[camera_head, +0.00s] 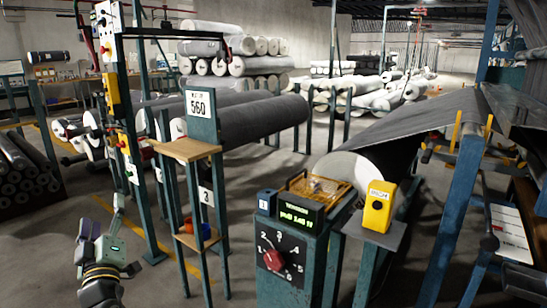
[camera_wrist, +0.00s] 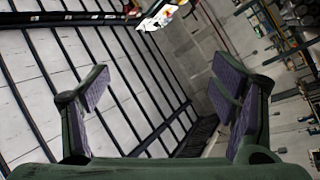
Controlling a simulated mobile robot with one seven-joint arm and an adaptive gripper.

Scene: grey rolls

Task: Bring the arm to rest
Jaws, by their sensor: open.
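My gripper (camera_head: 103,217) is at the lower left of the head view, raised and pointing up, in front of the blue-green frame with the control boxes. In the wrist view my gripper (camera_wrist: 165,92) is open, its two dark green fingers with purplish pads wide apart. Nothing is between the fingers. Beyond them the wrist view shows pale panels crossed by dark bars, and a grey surface. Most of my arm is out of the head view.
A small wooden-topped stand (camera_head: 185,150) with a sign is right of my gripper. A control pedestal (camera_head: 283,262) with a red knob and a yellow box (camera_head: 379,206) stand further right. Large grey rolls (camera_head: 250,120) lie behind. Some floor between is clear.

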